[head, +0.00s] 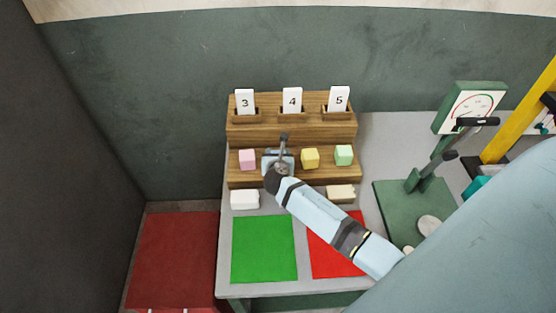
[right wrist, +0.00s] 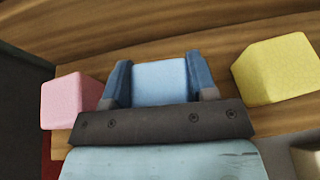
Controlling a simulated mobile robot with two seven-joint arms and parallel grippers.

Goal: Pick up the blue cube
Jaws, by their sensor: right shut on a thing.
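The blue cube (right wrist: 160,84) sits between the two fingers of my right gripper (right wrist: 161,72) in the right wrist view, with a finger against each side. In the head view my right gripper (head: 277,163) is at the lower step of the wooden rack (head: 237,178), between the pink cube and the yellow cube. There the gripper mostly hides the blue cube. The gripper is shut on it. I cannot tell whether the cube still touches the step. My left gripper is not in view.
A pink cube (head: 247,159) is close on the left; a yellow cube (head: 310,158) and a green cube (head: 343,155) are on the right. Number cards stand above. White blocks (head: 244,199) lie in front, near green (head: 263,249) and red mats. A green press (head: 400,208) stands right.

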